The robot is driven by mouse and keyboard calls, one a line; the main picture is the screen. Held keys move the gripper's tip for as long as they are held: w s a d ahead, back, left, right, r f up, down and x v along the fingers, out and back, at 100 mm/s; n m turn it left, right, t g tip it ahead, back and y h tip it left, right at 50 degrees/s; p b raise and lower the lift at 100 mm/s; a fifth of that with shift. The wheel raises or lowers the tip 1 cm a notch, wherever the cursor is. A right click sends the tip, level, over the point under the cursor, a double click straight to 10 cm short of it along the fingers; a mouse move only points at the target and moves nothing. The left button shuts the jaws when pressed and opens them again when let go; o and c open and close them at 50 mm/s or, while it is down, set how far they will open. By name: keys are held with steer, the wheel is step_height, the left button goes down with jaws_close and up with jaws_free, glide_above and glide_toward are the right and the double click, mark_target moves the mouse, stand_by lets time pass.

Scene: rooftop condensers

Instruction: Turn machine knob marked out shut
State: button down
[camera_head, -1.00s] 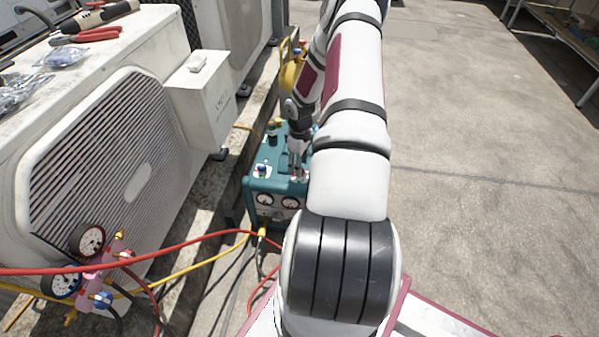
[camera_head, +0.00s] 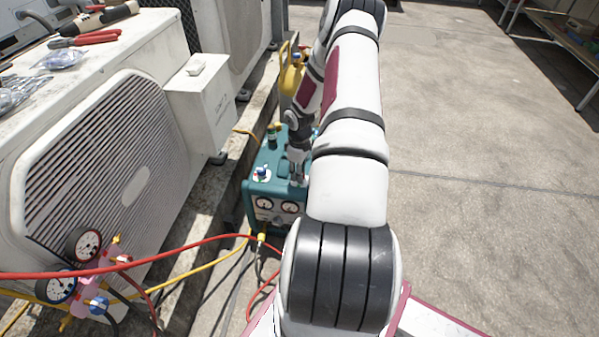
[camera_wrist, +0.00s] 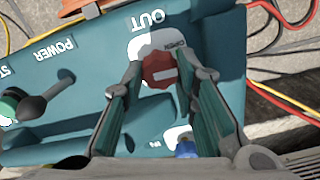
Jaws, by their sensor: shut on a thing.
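The teal machine (camera_head: 262,190) stands on the ground beside the condenser, with two gauges on its front. In the wrist view its top (camera_wrist: 60,90) carries the labels OUT and POWER, upside down. The red knob (camera_wrist: 160,70) with a white bar sits below the OUT label. My gripper (camera_wrist: 168,78) has its two fingers on either side of the red knob and is shut on it. In the head view my gripper (camera_head: 297,178) is at the machine's top, and the arm hides the machine's right part and the red knob.
A blue knob (camera_wrist: 186,148) and a dark lever (camera_wrist: 32,105) are also on the machine's top. Red and yellow hoses (camera_head: 190,245) cross in front. A pink gauge manifold (camera_head: 88,290) hangs by the condenser (camera_head: 100,170). Open floor (camera_head: 480,200) lies to the right.

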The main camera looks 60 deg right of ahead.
steer(key=shift+m, duration=0.3)
steer(key=m, duration=0.3)
steer(key=shift+p, duration=0.35)
steer(key=m, duration=0.9)
steer(key=shift+d+m, duration=0.1)
steer(key=shift+m, duration=0.2)
steer(key=m, duration=0.4)
steer(key=c, duration=1.3)
jaws_free()
